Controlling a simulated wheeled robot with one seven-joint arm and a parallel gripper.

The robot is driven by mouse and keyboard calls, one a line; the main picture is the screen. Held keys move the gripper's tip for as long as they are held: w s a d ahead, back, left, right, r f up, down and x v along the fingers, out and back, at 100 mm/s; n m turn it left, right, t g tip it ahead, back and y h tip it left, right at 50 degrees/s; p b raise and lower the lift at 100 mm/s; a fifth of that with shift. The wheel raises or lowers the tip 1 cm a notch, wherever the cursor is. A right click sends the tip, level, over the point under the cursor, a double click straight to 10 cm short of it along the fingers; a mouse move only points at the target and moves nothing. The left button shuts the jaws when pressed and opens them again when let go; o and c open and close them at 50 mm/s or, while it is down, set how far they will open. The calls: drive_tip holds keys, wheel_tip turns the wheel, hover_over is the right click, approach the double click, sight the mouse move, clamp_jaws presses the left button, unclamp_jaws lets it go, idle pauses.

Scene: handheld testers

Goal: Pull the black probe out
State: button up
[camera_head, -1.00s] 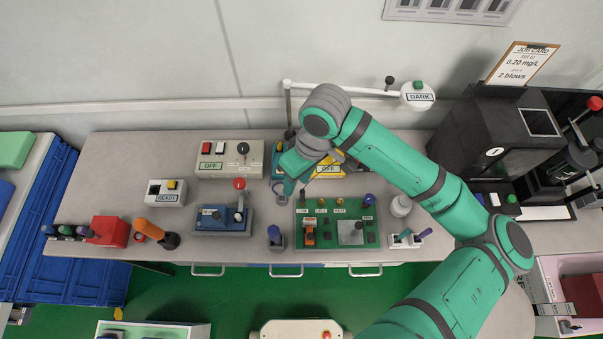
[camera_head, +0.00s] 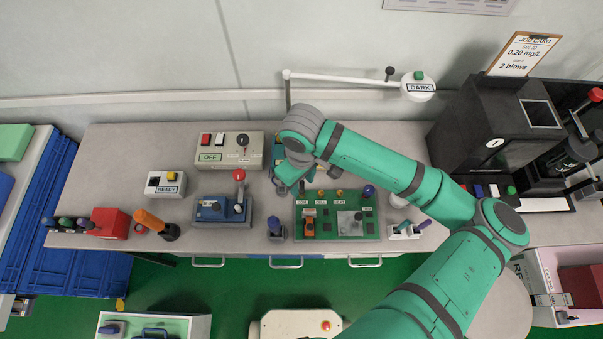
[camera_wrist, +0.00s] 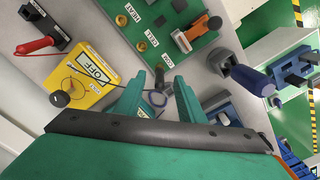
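A small black upright piece, which looks like the black probe (camera_wrist: 159,76), stands between my fingertips in the wrist view, beside the green board (camera_wrist: 168,28). I cannot tell whether the fingers touch it. My gripper (camera_wrist: 160,88) has its two green fingers apart on either side of it. A thin dark lead runs from there to the yellow meter (camera_wrist: 82,82), whose display reads OFF. A red probe (camera_wrist: 36,45) sits at a black block to the left.
A blue-handled tool (camera_wrist: 250,78) stands close to the right of the fingers in the wrist view. In the head view, a blue box with a red-knobbed lever (camera_head: 222,210) and a grey OFF box (camera_head: 228,147) stand to the left.

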drive_tip(key=shift+f, duration=0.9)
clamp_jaws()
